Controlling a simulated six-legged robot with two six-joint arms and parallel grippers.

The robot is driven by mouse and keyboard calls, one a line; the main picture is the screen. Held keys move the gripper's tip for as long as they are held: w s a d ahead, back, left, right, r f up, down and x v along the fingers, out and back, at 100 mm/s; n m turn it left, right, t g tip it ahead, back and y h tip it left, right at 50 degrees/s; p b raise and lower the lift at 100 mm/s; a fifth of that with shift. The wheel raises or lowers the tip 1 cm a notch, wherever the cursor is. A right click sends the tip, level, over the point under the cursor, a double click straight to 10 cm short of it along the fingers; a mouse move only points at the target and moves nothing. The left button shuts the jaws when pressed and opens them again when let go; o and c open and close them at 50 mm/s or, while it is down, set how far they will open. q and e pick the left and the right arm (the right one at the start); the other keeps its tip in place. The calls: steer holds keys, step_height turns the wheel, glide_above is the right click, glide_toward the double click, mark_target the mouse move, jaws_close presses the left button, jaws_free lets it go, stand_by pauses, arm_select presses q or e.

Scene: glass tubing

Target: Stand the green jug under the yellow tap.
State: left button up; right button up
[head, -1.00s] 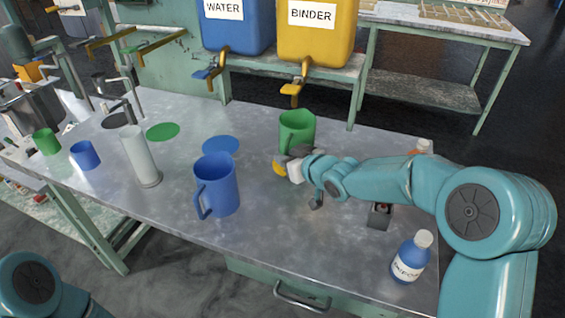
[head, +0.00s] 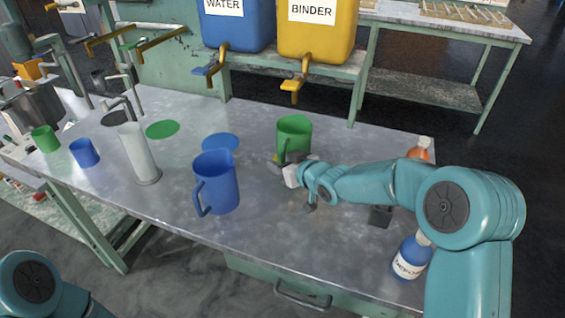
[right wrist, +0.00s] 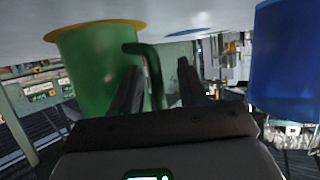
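The green jug (head: 294,132) stands upright on the bench in front of the yellow tap (head: 294,84), which juts from the yellow BINDER tank. In the right wrist view, which is upside down, the jug (right wrist: 85,75) has its base on a yellow disc (right wrist: 95,27). My right gripper (head: 280,161) is low at the jug's near side. In the right wrist view its two dark fingers (right wrist: 162,78) are apart, with the jug's handle (right wrist: 152,68) between them, nearer the left finger. My left gripper is out of view.
A blue jug (head: 216,182) stands left of my right gripper. A blue bottle (head: 409,262) and an orange-topped bottle (head: 418,153) are near my right arm.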

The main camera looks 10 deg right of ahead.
steer(key=shift+r, duration=0.1)
steer(key=shift+r+p, duration=0.3)
steer(key=shift+p, duration=0.05)
steer(key=v, duration=1.2)
steer(key=shift+f, duration=0.15)
